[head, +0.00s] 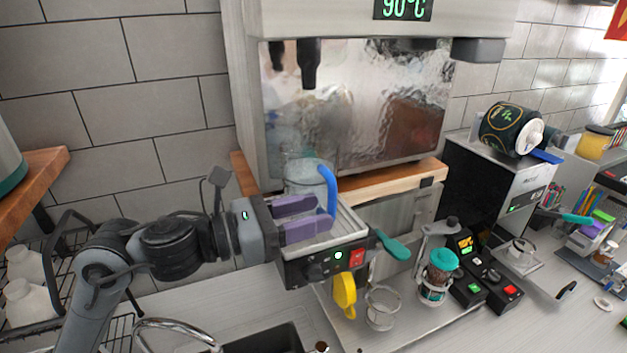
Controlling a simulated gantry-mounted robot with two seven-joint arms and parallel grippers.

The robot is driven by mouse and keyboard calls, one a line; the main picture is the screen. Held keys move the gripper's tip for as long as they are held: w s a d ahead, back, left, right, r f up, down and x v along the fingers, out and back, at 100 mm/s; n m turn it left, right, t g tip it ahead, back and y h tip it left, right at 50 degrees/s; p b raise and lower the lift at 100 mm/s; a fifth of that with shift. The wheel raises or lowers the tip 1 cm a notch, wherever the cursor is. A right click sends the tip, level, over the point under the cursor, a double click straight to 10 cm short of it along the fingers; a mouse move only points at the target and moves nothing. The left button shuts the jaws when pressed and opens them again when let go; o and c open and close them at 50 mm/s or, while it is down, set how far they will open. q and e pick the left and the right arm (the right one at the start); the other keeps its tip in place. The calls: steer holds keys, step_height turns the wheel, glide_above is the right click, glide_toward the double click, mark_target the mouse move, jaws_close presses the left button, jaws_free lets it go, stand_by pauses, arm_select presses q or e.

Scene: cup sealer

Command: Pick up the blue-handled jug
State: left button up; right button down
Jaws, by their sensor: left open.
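The blue-handled jug (303,175) is clear and stands upright on the metal tray of the hot water machine. Its blue handle (328,188) is on its right side. My left gripper (318,217) comes in from the left with its two purple fingers apart, in front of the jug. Its fingertips are close to the lower end of the handle; I cannot tell whether they touch it. The fingers hide the lower part of the jug. My right gripper is not in view.
The hot water machine (355,150) with a 90°C display stands behind the jug. A yellow-handled jug (345,292) and a clear cup (381,307) stand in front, to the right. A sink (270,340) and a dish rack (30,265) lie at the lower left.

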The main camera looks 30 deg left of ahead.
arm_select(q)
steer(key=p+x, duration=0.1)
steer(key=x, duration=0.1)
steer(key=p+x, duration=0.1)
steer(key=x, duration=0.1)
steer(key=p+x, duration=0.1)
steer(key=x, duration=0.1)
steer(key=shift+f, duration=0.3)
steer(key=shift+c, duration=0.5)
jaws_close()
steer(key=shift+w+f, duration=0.1)
steer(key=shift+f, duration=0.1)
stand_by(0.5)
steer(key=shift+r, duration=0.1)
